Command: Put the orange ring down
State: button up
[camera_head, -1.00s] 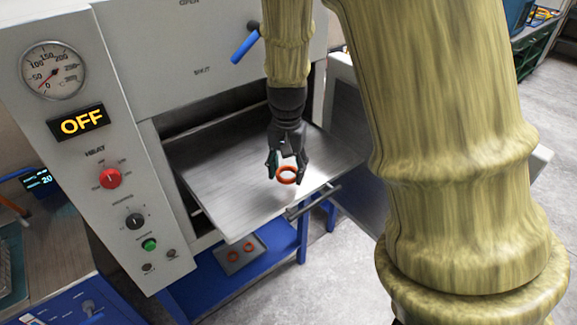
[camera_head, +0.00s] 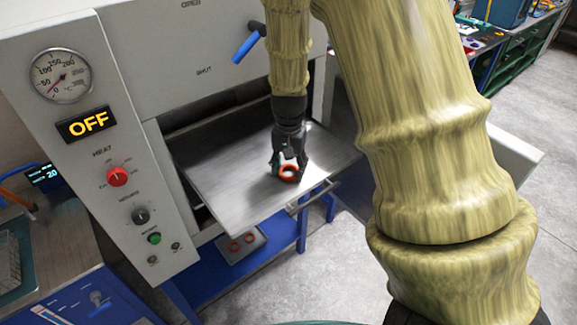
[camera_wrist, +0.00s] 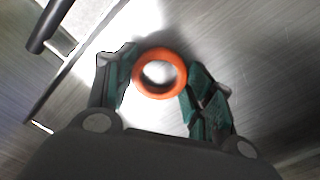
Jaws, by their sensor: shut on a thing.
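The orange ring (camera_head: 290,172) is between the fingers of my gripper (camera_head: 288,163), over the press's pulled-out metal plate (camera_head: 225,185). In the wrist view the ring (camera_wrist: 159,73) lies flat, its hole facing the camera. The green-padded fingers of my gripper (camera_wrist: 158,85) close on its left and right sides. The bare plate (camera_wrist: 265,60) shows behind it. The ring is at or very near the plate surface; I cannot tell whether it touches.
The press display (camera_head: 86,124) reads OFF. A handle (camera_head: 313,198) runs along the plate's front edge. Below, a tray (camera_head: 243,250) on a blue stand holds two orange rings (camera_head: 241,243). The plate is clear around the gripper.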

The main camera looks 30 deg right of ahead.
jog(key=shift+f, duration=0.25)
jog(key=o, duration=0.9)
jog(key=shift+r, duration=0.1)
jog(key=shift+w+r, duration=0.1)
jog(key=shift+r, duration=0.1)
jog(key=shift+r+b, duration=1.85)
jog(key=shift+r, duration=4.1)
